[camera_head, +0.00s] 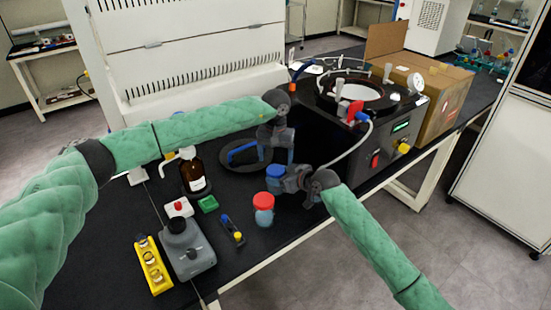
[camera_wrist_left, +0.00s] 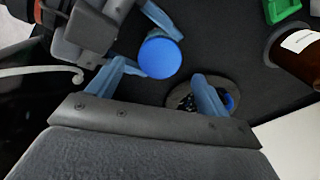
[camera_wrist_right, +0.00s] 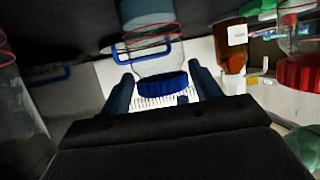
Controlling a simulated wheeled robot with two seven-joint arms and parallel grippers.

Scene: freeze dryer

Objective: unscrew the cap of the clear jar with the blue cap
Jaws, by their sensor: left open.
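The clear jar's blue cap (camera_head: 274,171) shows mid-table in the head view; the jar body is mostly hidden by my right gripper. My left gripper (camera_head: 289,154) points down close by the cap. In the left wrist view the cap (camera_wrist_left: 161,57) lies just beyond and between its open, empty fingers (camera_wrist_left: 160,72). My right gripper (camera_head: 279,184) reaches in from the right, low beside the jar. In the right wrist view, which is upside down, the clear jar (camera_wrist_right: 158,63) with its cap appears between the spread fingers (camera_wrist_right: 160,82), with a gap beside the cap.
A jar with a red cap (camera_head: 263,208) stands close in front. A brown bottle (camera_head: 192,173), a green block (camera_head: 208,204) and a grey device (camera_head: 187,251) are to the left. The black machine (camera_head: 395,135) with a hose stands behind right.

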